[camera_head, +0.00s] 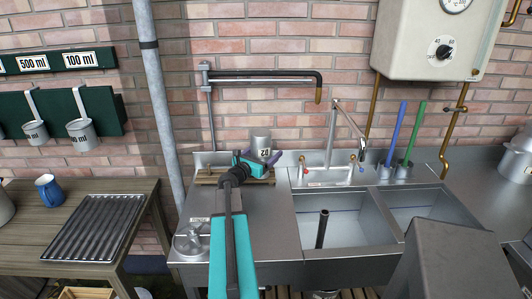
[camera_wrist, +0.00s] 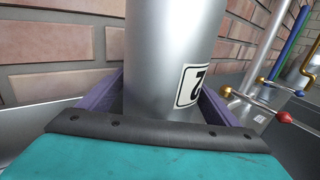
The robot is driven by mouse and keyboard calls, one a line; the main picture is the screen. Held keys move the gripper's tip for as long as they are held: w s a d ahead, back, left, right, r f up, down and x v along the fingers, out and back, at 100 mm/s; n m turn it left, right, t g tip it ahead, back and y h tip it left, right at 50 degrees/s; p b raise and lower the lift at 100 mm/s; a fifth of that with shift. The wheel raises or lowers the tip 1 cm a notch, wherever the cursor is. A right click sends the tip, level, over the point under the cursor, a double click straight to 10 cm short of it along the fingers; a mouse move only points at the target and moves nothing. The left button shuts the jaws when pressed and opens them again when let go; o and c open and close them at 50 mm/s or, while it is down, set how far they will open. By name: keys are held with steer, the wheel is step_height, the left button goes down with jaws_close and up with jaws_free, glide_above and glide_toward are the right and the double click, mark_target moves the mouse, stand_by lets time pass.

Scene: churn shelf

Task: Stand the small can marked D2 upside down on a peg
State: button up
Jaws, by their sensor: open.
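The small metal can (camera_head: 261,140) is at the back of the steel drainboard, over a low wooden rack (camera_head: 207,179).
A double sink (camera_head: 345,222) lies to the right, with a faucet (camera_head: 332,135) and blue and green brushes behind it. A horizontal pipe (camera_head: 265,76) is above the can. A wooden table with a ridged tray (camera_head: 92,228) and blue mug (camera_head: 48,190) is left.

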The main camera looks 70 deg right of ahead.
steer(key=b+v, duration=0.3)
steer(key=v, duration=1)
steer(key=shift+w+a, duration=0.1)
steer(key=shift+w, duration=0.05)
stand_by(0.4)
